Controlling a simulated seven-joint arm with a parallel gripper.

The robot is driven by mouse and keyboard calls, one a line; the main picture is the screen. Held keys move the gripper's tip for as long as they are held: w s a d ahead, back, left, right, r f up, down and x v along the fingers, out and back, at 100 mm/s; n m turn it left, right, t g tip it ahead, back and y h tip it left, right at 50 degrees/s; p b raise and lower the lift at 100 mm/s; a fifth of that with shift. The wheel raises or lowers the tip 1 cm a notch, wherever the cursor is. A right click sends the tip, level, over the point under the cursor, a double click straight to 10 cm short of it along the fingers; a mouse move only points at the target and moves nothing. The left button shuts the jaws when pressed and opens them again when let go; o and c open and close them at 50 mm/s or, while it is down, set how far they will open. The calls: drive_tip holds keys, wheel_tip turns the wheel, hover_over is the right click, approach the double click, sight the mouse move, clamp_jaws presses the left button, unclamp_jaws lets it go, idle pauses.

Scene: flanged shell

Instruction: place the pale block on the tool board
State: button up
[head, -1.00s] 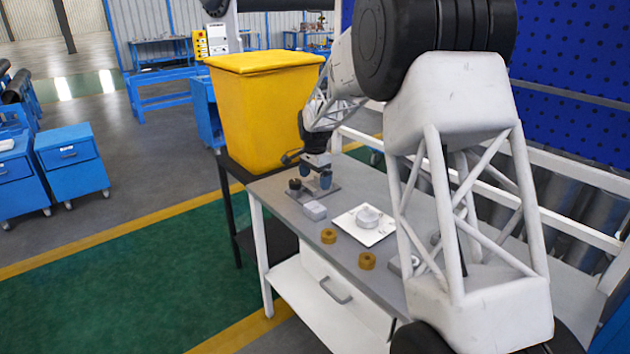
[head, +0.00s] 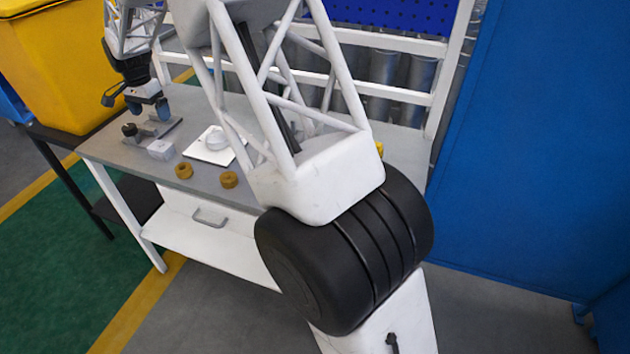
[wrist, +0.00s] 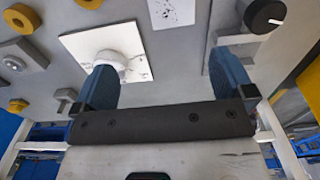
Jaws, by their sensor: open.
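The pale block (head: 161,150) lies on the grey table, between the grey tool board and a brown-yellow ring. In the wrist view I take the speckled pale shape (wrist: 170,12) at the top edge, partly cut off, to be this block. The tool board (head: 167,129) is a flat grey plate with a black knob on it; it also shows at the right of the wrist view (wrist: 222,72). My gripper (head: 150,107) is open, over the tool board area in the head view. Its two blue fingers (wrist: 163,62) are apart with nothing between them.
A white plate (head: 202,155) with a round white part stands right of the block. Brown-yellow rings (head: 184,170) (head: 229,180) lie near the front edge. A yellow bin (head: 60,70) is beyond the table's left end. My arm hides much of the table's right side.

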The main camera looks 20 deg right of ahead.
drive_tip(key=s+d+r+n, duration=0.1)
drive_tip(key=s+d+r, duration=0.45)
drive_tip(key=s, duration=0.35)
drive_tip(key=s+d+r+n+t, duration=0.1)
drive_tip(key=s+d+r+n, duration=0.1)
drive_tip(key=s+d+r, duration=0.35)
drive_tip(key=s+d+r+n, duration=0.1)
drive_tip(key=s+d+r, duration=0.4)
drive_tip(key=s, duration=0.6)
drive_tip(key=s+d+f+n, duration=0.1)
drive_tip(key=s+d+f, duration=0.1)
drive_tip(key=s, duration=0.8)
drive_tip(key=s+d+f+n+t, duration=0.1)
drive_tip(key=s+d, duration=0.4)
drive_tip(key=s, duration=0.6)
drive_tip(key=s+d+f+n, duration=0.2)
drive_tip(key=s+d, duration=0.2)
drive_tip(key=s, duration=0.7)
drive_tip(key=shift+f+n+t, duration=0.3)
drive_tip(key=shift+f, duration=0.05)
